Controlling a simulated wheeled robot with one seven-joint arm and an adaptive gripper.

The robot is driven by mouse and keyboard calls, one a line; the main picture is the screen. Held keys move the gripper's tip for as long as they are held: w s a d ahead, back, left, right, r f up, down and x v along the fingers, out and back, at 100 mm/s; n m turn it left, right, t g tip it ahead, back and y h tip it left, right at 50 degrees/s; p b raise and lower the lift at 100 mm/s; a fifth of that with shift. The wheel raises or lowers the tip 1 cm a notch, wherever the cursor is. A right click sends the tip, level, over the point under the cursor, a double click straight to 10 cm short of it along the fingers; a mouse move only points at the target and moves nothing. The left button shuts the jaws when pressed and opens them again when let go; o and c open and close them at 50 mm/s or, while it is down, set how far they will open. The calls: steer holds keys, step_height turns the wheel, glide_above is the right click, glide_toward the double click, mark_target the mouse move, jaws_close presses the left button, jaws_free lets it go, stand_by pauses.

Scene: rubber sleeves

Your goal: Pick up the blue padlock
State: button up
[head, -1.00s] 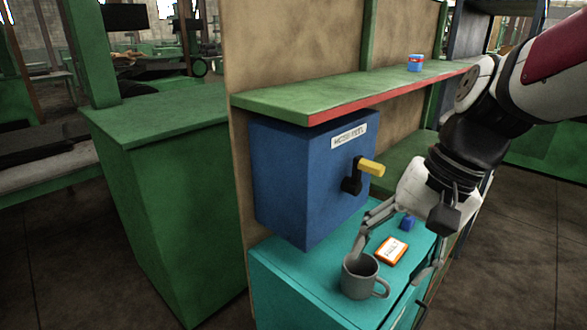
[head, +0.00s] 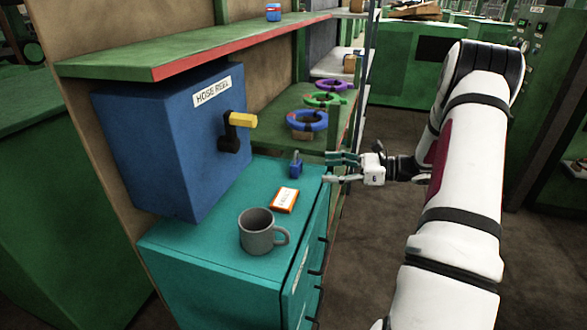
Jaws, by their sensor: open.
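The small blue padlock (head: 296,169) stands near the back right of the teal cabinet's top (head: 213,208) in the head view. A dark shackle rises from it. My gripper (head: 329,168) is open and empty, with its fingers pointing left towards the padlock. The fingertips are just right of the padlock, by the cabinet's right edge, and a small gap shows between them in the picture. How far apart they are in depth is hard to tell.
An orange and white box (head: 284,200) and a grey mug (head: 257,233) stand in front of the padlock. A blue hose reel box (head: 165,140) with a yellow-handled crank (head: 240,120) is at left. Colored rings, one blue (head: 307,120), lie on a green shelf behind.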

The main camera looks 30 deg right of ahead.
mark_target(300, 166)
steer(key=d+f+m+t, duration=0.2)
steer(key=d, duration=0.1)
steer(key=shift+h, duration=0.4)
steer(key=x, duration=0.7)
steer(key=shift+w+a+f, duration=0.1)
steer(key=shift+w+f, duration=0.2)
steer(key=shift+w, duration=0.05)
steer(key=shift+p+x, duration=0.4)
steer(key=shift+x, duration=2.25)
steer(key=shift+a+r, duration=0.1)
steer(key=c, duration=1.3)
